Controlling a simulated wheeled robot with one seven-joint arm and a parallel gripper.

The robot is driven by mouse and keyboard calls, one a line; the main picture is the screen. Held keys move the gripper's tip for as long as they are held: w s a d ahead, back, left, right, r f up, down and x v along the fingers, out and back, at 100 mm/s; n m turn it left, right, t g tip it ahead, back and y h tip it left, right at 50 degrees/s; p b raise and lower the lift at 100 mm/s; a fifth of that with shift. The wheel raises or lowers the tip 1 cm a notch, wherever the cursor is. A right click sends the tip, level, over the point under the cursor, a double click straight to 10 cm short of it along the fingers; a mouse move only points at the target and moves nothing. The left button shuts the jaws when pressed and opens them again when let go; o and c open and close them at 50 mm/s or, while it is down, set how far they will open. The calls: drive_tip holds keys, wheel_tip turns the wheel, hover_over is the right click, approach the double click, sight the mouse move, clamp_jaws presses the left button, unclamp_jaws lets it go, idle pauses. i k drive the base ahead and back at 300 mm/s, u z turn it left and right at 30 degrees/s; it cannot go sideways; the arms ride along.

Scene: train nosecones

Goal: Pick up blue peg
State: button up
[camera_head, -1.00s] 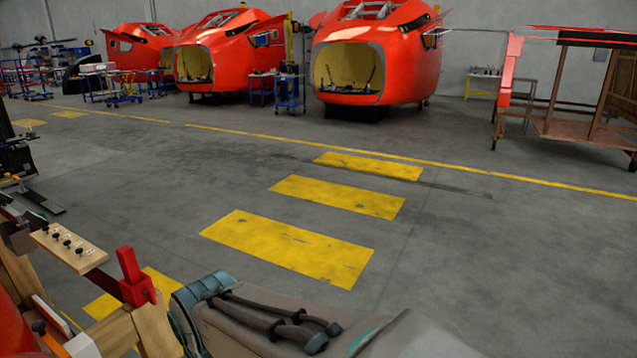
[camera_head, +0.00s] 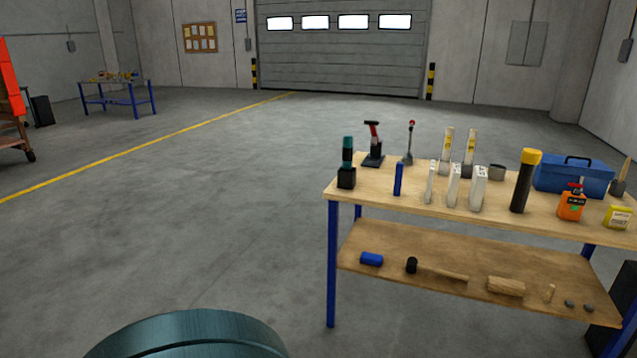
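A slim blue peg (camera_head: 398,179) stands upright on the wooden top of a workbench, near its front left part. It is between a black and teal bottle-like item on its left and white tubes on its right. A second, short blue object (camera_head: 371,259) lies on the bench's lower shelf at the left; I cannot tell exactly what it is. My gripper is not in view. A rounded teal part at the bottom edge looks like part of my own body.
The workbench (camera_head: 350,191) with blue legs carries several bottles, tools and a blue toolbox (camera_head: 573,176). A mallet (camera_head: 436,270) lies on the lower shelf. A blue table (camera_head: 118,101) stands far left. The grey floor left of the workbench is clear. A roller door (camera_head: 340,60) is behind.

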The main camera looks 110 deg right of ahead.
sight(398, 178)
drive_tip(key=z, duration=4.6)
drive_tip(key=i, duration=0.3)
drive_tip(key=u, duration=0.7)
drive_tip(key=i, duration=1.65)
drive_tip(key=z, duration=0.65)
drive_tip(key=i, duration=1.05)
drive_tip(key=z, duration=0.5)
